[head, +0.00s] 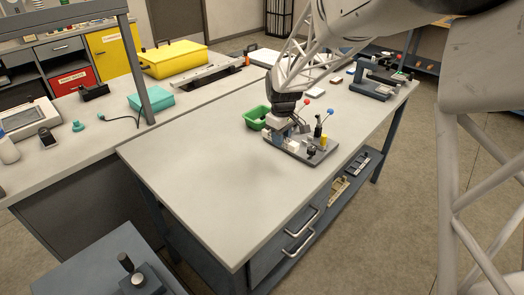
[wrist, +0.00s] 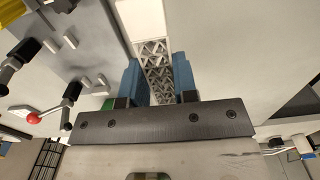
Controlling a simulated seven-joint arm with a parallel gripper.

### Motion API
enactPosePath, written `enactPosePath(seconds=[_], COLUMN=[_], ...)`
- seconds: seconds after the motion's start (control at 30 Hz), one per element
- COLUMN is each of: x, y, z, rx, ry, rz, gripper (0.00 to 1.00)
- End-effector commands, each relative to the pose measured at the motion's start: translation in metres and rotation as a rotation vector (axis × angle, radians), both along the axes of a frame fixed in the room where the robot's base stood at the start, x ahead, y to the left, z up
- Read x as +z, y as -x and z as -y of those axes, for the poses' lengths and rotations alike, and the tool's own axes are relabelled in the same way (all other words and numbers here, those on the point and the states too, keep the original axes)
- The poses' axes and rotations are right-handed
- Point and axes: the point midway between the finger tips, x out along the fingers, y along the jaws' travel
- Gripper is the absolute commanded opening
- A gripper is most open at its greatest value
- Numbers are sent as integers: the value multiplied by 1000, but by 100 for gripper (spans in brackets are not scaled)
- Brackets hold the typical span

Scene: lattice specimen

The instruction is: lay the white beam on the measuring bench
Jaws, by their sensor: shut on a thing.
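In the wrist view my gripper (wrist: 160,82) has its two blue fingers on either side of a white lattice beam (wrist: 155,55), shut on it. The beam runs away from the jaws toward the top of that view. In the head view my gripper (head: 283,118) is low over the near table, at the left back of a grey fixture plate (head: 292,153) with clamps and knobs. A small white part of the beam (head: 272,122) seems to show beside it; the wrist hides the rest. A long grey rail (head: 205,76) on the back bench may be the measuring bench; I cannot be sure.
A green bin (head: 256,118) stands just behind the fixture. Red and blue ball knobs (head: 306,101) rise close to my gripper. A grey instrument (head: 372,82) stands at the table's far right. The table's left half (head: 205,165) is clear.

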Motion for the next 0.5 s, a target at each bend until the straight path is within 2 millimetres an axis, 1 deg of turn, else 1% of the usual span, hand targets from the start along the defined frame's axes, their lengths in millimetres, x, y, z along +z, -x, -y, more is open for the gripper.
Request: enactPosePath(seconds=[0.03,0.1,0.2,0.3,0.5], x=[-7,-17,-29,-38,-45], y=[13,29,48,61,73], z=[-6,-12,-19,-23,-26], rx=[4,3,3,3,2], ry=[0,1,0,0,0], rz=[0,-1,0,0,0], gripper=[4,4,4,4,4])
